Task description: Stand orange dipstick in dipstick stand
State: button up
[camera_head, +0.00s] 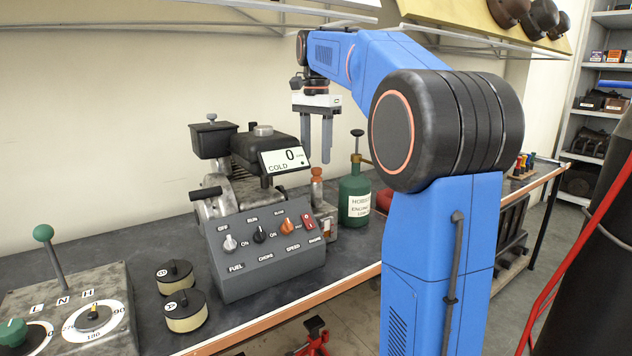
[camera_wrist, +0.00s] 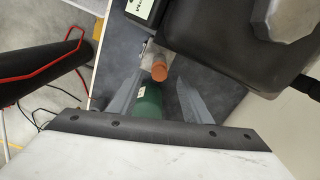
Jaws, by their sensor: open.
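An orange cap (camera_head: 317,172), likely the top of the orange dipstick, stands upright beside the engine, between it and the green bottle. In the wrist view the orange cap (camera_wrist: 160,73) shows from above, just beyond and between my fingers. My gripper (camera_head: 317,161) points down with two grey fingers apart; in the wrist view my gripper (camera_wrist: 156,92) is open and empty. Its tips look close to the orange cap's height in the head view. I cannot tell the dipstick's shaft or the dipstick stand apart from the parts below the cap.
A green bottle (camera_head: 355,198) stands right of the cap. A control panel (camera_head: 265,250) is in front. Two round weights (camera_head: 185,309) and a lever box (camera_head: 70,300) lie farther left on the dark bench.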

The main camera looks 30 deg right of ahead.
aim_at(316, 168)
jog(key=shift+f, duration=1.85)
grip_shut()
jog(key=shift+r, duration=0.15)
notch_tip(316, 168, up, 7)
jog(key=shift+f, duration=0.1)
jog(key=s, duration=1.8)
jog(key=shift+d, duration=0.35)
jog(key=shift+r, duration=0.5)
